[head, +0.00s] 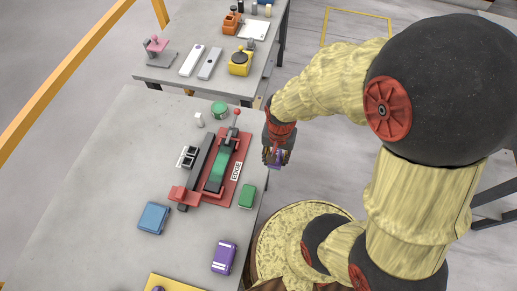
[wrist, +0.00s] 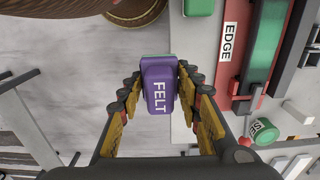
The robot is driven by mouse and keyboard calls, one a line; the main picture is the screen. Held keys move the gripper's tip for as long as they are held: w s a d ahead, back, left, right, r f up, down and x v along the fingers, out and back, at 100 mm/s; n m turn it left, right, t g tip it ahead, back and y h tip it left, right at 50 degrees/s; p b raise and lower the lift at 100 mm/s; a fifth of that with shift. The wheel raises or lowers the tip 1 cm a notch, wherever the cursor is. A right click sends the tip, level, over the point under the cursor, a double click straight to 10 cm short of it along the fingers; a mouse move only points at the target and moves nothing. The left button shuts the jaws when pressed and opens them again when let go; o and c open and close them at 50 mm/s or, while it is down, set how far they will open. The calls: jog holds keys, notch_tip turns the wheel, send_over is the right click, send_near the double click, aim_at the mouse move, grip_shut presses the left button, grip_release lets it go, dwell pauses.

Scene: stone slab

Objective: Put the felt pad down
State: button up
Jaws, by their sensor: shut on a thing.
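The felt pad (wrist: 160,84) is a purple block with the white word FELT, seen in the wrist view. My gripper (wrist: 160,80) is shut on it, with one finger on each side. In the head view my gripper (head: 277,158) hangs just off the right edge of the stone slab (head: 110,150), and a bit of the purple pad (head: 277,166) shows below the fingers. The rest of the pad is hidden there by the gripper.
A red fixture (head: 212,192) with a green bar, lever and EDGE label stands on the slab. Around it are a green block (head: 247,196), blue block (head: 154,218), purple block (head: 224,257) and green tin (head: 219,111). The slab's left part is clear. A second table (head: 180,85) stands behind.

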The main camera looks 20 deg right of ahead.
jog(key=w+f, duration=0.2)
jog(key=w, duration=0.2)
jog(key=b, duration=0.2)
send_over(260, 156)
notch_tip(260, 156, down, 6)
jog(key=shift+s+r, duration=0.1)
jog(key=shift+r, duration=0.1)
jog(key=shift+f, duration=0.25)
jog(key=shift+w+f, duration=0.15)
jog(key=shift+f, duration=0.65)
jog(key=shift+w+f, duration=0.1)
jog(key=shift+f, duration=0.65)
jog(key=shift+f, duration=0.1)
jog(key=o, duration=1)
jog(key=shift+b, duration=0.3)
jog(key=shift+c, duration=0.2)
jog(key=shift+o, duration=0.4)
